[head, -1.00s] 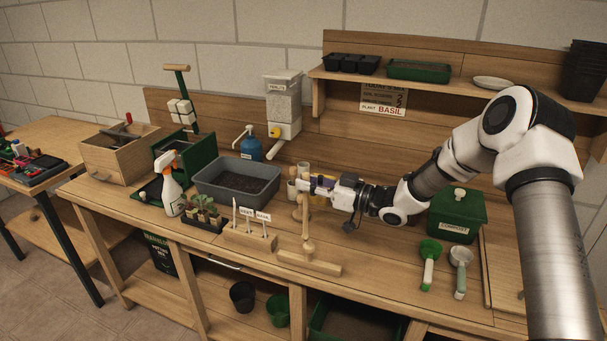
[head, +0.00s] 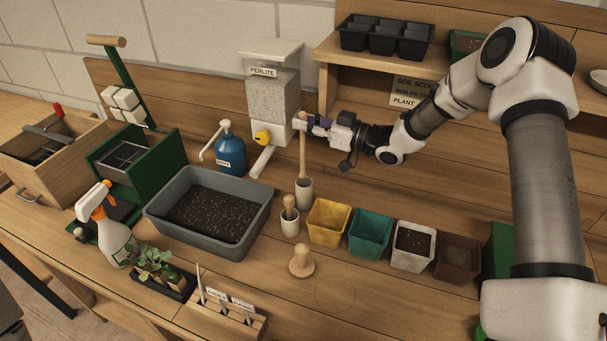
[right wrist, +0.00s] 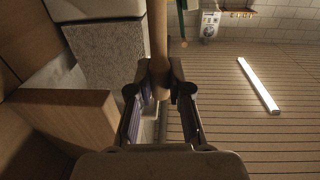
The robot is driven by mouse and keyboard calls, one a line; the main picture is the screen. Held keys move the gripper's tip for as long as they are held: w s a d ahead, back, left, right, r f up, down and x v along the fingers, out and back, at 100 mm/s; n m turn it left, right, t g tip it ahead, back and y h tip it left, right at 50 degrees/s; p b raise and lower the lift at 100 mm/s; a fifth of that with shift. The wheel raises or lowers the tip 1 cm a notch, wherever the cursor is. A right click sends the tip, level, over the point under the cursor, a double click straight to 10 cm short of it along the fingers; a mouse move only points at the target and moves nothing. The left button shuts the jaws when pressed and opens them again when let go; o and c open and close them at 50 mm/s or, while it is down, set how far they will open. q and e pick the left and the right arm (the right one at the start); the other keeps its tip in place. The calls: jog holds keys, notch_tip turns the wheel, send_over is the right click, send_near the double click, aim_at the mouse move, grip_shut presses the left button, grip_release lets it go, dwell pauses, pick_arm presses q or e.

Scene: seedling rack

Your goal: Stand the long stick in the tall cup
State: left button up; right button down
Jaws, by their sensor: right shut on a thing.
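The long stick (head: 303,158) is pale wood and stands about upright. My right gripper (head: 301,123) is shut on its upper part. The stick also shows between the fingers in the right wrist view (right wrist: 158,45). Its lower end meets the mouth of the tall cup (head: 304,194), a narrow grey-beige cup upright on the bench. The cup's inside is hidden, so I cannot tell how deep the stick sits. My left gripper is out of view.
A shorter cup (head: 289,226) holding a short wooden tool stands just in front. A round-topped wooden tamper (head: 301,263) is nearer. Coloured pots, including a yellow one (head: 328,222), line the right. A grey soil tub (head: 160,214) stands left, the perlite dispenser (head: 271,98) behind.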

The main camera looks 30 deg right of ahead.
jog(key=f, duration=0.3)
jog(key=f+p, duration=0.1)
jog(key=f, duration=0.5)
jog(key=shift+s+a, duration=0.1)
jog(key=shift+s, duration=0.25)
jog(key=shift+s+a, duration=0.15)
jog(key=shift+s, duration=0.1)
jog(key=c, duration=1.3)
grip_release()
jog(key=shift+o, duration=1)
jog(key=shift+w, duration=0.15)
send_near(303, 153)
jog(key=v, duration=0.3)
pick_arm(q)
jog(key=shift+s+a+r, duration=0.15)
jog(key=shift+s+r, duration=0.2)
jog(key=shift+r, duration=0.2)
pick_arm(e)
jog(key=shift+a, duration=0.1)
